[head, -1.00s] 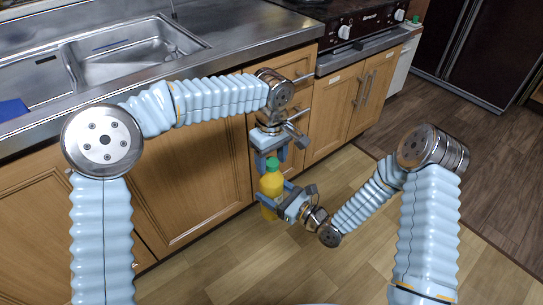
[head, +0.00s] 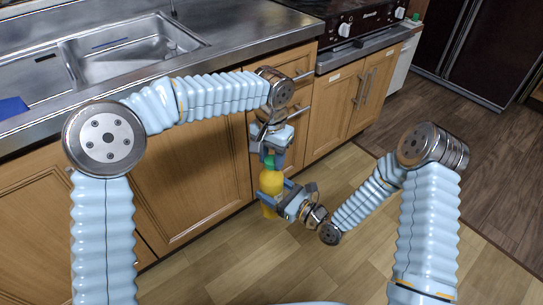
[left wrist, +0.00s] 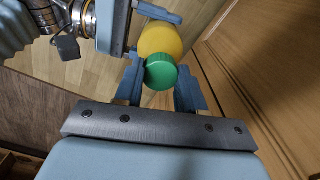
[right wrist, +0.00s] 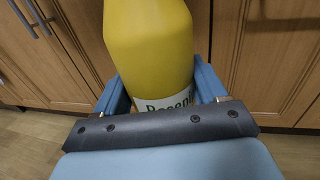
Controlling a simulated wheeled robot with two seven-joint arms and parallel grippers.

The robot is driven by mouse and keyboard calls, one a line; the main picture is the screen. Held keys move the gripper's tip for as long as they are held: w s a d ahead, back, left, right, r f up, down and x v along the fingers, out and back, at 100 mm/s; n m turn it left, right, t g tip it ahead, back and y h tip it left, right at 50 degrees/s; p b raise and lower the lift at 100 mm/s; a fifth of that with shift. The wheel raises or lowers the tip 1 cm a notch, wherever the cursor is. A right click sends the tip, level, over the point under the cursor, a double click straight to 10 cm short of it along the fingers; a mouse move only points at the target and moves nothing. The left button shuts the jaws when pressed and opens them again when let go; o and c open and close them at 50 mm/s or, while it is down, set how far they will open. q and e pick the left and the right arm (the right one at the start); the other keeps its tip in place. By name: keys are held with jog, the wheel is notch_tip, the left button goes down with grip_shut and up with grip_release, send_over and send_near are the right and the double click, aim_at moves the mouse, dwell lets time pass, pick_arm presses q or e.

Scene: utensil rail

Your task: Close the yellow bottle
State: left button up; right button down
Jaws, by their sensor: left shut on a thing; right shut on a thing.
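The yellow bottle (head: 269,184) is held upright in the air in front of the cabinets. My right gripper (head: 275,196) is shut around its body, and the right wrist view shows the yellow body (right wrist: 150,45) and part of a label between the fingers. The green cap (left wrist: 161,72) is at the top of the bottle. My left gripper (left wrist: 160,90) comes from above and is shut on the cap, one finger on each side. In the head view the left fingers partly hide the cap (head: 268,161). Whether the cap is fully seated cannot be told.
Wooden cabinets (head: 185,185) stand close behind the bottle, under a steel counter with a sink (head: 130,52). A stove (head: 365,25) is at the upper right. The wooden floor (head: 240,265) below is clear.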

pick_arm(q)
jog(key=m, duration=0.5)
jog(key=shift+m, duration=0.4)
jog(key=m, duration=0.7)
jog(key=shift+m, duration=0.3)
jog(key=o, duration=1.2)
jog(key=shift+c, duration=0.2)
jog(key=shift+r, duration=2.25)
jog(key=shift+c, duration=0.4)
